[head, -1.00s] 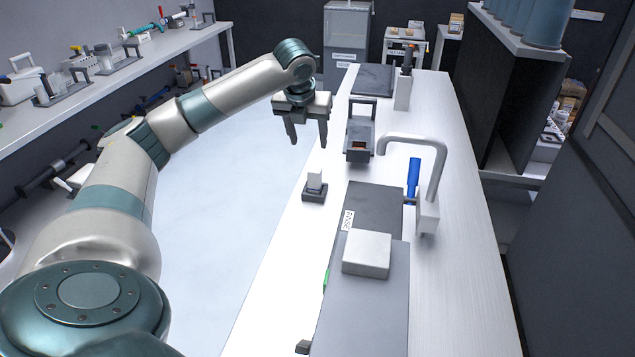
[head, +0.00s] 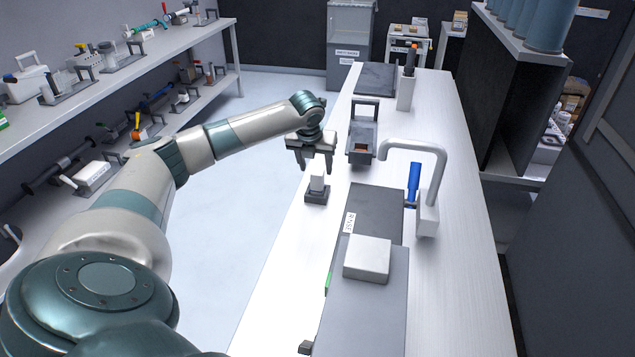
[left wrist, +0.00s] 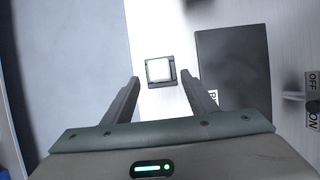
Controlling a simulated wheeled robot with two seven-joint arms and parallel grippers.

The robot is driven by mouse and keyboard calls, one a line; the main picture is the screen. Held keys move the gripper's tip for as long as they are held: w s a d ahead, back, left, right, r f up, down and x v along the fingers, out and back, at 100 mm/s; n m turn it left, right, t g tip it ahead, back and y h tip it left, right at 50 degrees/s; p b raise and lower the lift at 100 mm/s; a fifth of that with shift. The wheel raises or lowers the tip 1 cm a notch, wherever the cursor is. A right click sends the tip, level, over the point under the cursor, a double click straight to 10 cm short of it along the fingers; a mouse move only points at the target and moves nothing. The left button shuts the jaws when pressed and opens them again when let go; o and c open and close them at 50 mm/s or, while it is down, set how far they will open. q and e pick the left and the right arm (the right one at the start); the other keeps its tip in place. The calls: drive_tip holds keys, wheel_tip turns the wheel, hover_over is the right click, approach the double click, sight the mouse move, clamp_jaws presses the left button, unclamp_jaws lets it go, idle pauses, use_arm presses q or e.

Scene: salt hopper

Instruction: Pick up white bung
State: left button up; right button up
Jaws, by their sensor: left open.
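The white bung (head: 317,181) stands upright in a small dark square holder (head: 316,197) near the left edge of the white bench. In the left wrist view the bung (left wrist: 159,70) shows from above, in its dark holder (left wrist: 150,84), ahead of and between the fingertips. My left gripper (head: 317,175) is open and empty, fingers pointing down, just above and around the top of the bung in the head view. In the left wrist view the fingers do not reach it, and I see no contact. My right gripper is not in view.
A dark plate (head: 376,212) and a grey panel with a pale block (head: 368,258) lie nearer on the bench. A dark handled tray (head: 362,145) stands behind the bung. A grey curved spout (head: 432,180) and blue-handled item (head: 413,184) stand to the right.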

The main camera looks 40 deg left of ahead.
sight(317, 172)
use_arm(q)
drive_tip(key=shift+f, duration=0.3)
drive_tip(key=shift+w, duration=0.1)
drive_tip(key=shift+w+a+f+p, duration=0.3)
drive_tip(key=shift+f+p, duration=0.15)
drive_tip(key=shift+p, duration=0.15)
drive_tip(key=p+x, duration=0.1)
drive_tip(key=x, duration=0.1)
drive_tip(key=shift+w+f, duration=0.3)
drive_tip(key=shift+w+a+f, duration=0.2)
drive_tip(key=shift+f, duration=0.35)
drive_tip(key=c, duration=1.2)
